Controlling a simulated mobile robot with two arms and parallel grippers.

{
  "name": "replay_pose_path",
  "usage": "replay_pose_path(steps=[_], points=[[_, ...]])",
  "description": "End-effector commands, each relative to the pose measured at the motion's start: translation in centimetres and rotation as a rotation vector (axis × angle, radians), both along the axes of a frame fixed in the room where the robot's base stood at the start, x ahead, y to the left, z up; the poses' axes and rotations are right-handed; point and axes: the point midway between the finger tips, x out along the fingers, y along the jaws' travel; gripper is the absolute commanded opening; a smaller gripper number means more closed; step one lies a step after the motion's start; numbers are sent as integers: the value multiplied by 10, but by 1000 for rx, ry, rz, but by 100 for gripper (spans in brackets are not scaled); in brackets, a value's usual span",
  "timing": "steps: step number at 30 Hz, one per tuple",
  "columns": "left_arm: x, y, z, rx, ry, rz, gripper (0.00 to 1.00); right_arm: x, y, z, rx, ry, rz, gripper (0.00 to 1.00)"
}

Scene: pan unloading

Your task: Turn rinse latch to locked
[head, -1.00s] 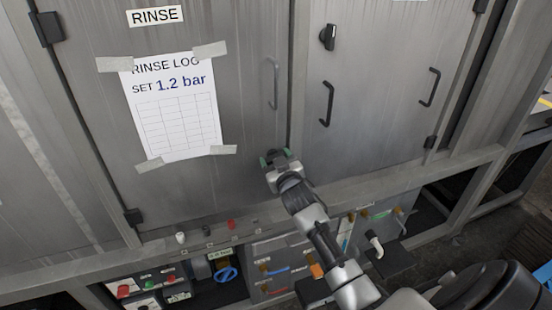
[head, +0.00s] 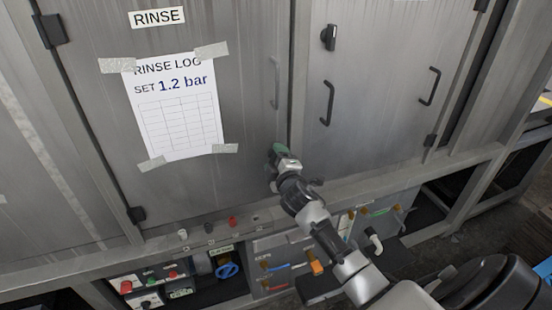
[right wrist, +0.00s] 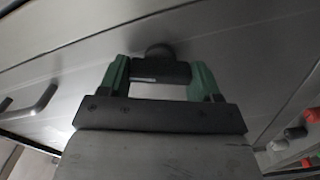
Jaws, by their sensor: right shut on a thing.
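The rinse door, a grey metal panel, carries a white RINSE label (head: 157,17). My right gripper (head: 279,153) is at the lower right of this door, below its grey handle (head: 274,84). In the right wrist view, the green fingers of my right gripper (right wrist: 160,78) are shut on the black latch knob (right wrist: 160,70), one finger at each end of its bar. The knob's round base touches the door. In the head view the gripper hides the latch, and no locked mark can be read. My left gripper is not in view.
A taped rinse log sheet (head: 180,108) reads 1.2 bar. The right-hand door has a black latch (head: 329,37) and black handles (head: 326,103). Below runs a ledge with small knobs, above a blue valve wheel (head: 228,270) and an orange-handled valve (head: 315,266).

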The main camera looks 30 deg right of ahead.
Motion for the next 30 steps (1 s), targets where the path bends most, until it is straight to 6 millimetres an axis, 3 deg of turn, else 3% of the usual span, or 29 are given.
replay_pose_path(steps=[15, 30], points=[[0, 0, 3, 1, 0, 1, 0, 0, 0, -2, -331, 81, 0, 40], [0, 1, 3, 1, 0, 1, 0, 0, 1, -2, -394, 97, 1, 40]])
